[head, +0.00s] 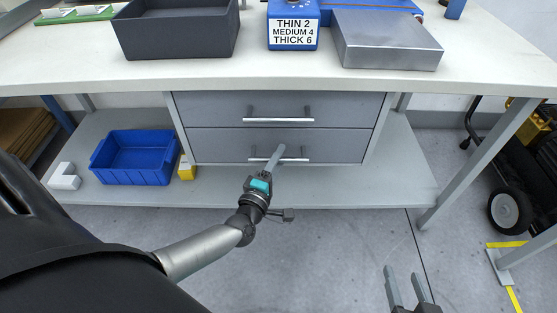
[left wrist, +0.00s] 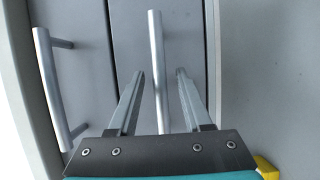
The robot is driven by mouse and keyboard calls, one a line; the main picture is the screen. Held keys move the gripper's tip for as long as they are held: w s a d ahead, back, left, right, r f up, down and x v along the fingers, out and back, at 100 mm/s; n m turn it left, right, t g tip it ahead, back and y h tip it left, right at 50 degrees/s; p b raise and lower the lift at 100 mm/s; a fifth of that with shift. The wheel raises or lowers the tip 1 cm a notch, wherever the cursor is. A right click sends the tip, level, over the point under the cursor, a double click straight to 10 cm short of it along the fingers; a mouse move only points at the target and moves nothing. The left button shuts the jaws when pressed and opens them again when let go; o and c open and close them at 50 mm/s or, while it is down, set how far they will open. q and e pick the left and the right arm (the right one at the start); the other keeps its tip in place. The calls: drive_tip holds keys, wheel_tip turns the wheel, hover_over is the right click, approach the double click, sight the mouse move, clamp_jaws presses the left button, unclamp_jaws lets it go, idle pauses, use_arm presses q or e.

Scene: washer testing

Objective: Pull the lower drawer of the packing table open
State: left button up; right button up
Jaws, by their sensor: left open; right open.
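The packing table (head: 480,75) has two grey drawers under its top. The upper drawer (head: 220,107) and the lower drawer (head: 220,145) both look closed, each with a horizontal metal bar handle. My left gripper (head: 276,150) is at the lower drawer's handle (head: 297,160). In the left wrist view the lower handle (left wrist: 157,60) runs between the two open fingers (left wrist: 158,75), with a gap on each side. The upper handle (left wrist: 55,90) is off to the left there. My right gripper (head: 403,274) is open and empty at the bottom right, over the floor.
A blue bin (head: 135,160), a yellow object (head: 187,170) and a white pipe piece (head: 64,177) are on the lower shelf (head: 330,185). A dark tray (head: 175,35), a blue labelled box (head: 293,30) and a metal block (head: 385,40) stand on the tabletop. The floor before the drawers is clear.

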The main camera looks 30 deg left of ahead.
use_arm(q)
clamp_jaws()
idle(0.5)
idle(1.0)
